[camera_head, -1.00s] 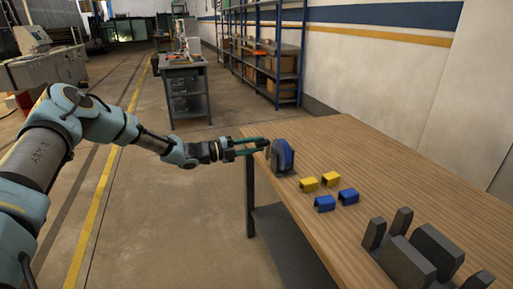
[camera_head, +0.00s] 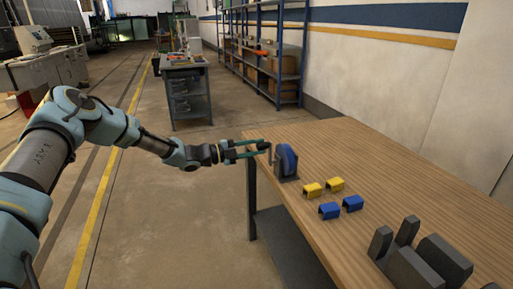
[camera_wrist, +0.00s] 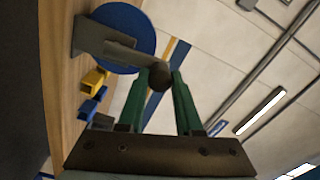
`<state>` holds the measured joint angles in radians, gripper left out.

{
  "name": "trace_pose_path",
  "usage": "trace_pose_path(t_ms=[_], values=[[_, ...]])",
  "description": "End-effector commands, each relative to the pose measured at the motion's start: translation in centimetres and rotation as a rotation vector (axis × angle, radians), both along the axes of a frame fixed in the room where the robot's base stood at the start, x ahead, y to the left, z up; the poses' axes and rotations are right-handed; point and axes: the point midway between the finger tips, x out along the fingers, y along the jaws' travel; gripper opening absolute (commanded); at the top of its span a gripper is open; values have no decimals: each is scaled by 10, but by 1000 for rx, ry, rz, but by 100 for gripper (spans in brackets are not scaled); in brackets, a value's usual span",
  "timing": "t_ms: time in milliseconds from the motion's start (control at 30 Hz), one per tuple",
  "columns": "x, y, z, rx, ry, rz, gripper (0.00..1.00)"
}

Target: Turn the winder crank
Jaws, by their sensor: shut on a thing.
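The winder (camera_head: 285,162) is a blue disc on a grey stand at the table's far left corner. In the wrist view the blue disc (camera_wrist: 128,22) fills the upper left, with a grey crank arm (camera_wrist: 108,42) across it. A dark round crank knob (camera_wrist: 160,76) is at the arm's end. My gripper (camera_head: 264,148) reaches in from the left at the table edge. Its two green fingers (camera_wrist: 160,84) are shut on the knob, one on each side. In the head view the fingers partly hide the knob.
Dark grey upright pieces (camera_head: 425,258) stand at the near right. The floor (camera_head: 160,230) left of the table is clear.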

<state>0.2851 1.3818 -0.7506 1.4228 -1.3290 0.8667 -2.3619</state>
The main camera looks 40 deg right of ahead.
Motion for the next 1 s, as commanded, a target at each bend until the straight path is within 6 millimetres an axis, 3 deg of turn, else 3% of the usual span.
trace_pose_path(t_ms=[33, 67, 300, 667, 1000], values=[[2, 0, -1, 1, -2, 3, 0], [2, 0, -1, 1, -2, 3, 35], [1, 0, 0, 1, -2, 2, 62], [3, 6, -1, 0, -1, 2, 64], [26, 63, -3, 1, -3, 3, 64]])
